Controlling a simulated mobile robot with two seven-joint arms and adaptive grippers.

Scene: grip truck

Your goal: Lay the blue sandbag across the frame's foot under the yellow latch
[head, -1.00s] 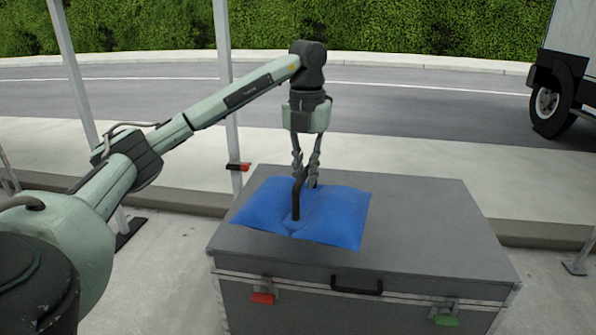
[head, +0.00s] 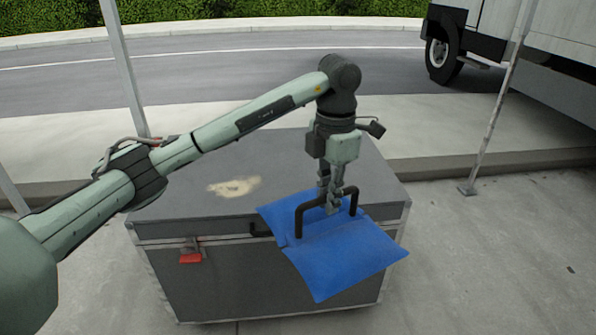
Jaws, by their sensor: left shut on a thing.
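The blue sandbag (head: 345,255) hangs tilted in front of the grey case's right side, overlapping its lid edge in the head view. My left gripper (head: 334,204) is shut on the sandbag's dark handle (head: 300,220), with the wrist pointing down. A pale frame post (head: 500,98) stands at the right, with its flat foot (head: 468,189) on the pavement. No yellow latch can be made out. My right gripper is out of view.
The grey case (head: 165,207) has a pale sandy patch (head: 234,186) on its lid and a red latch (head: 190,256) in front. Another post (head: 125,70) rises behind it at left. A truck (head: 540,50) stands at the back right. Pavement right of the case is clear.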

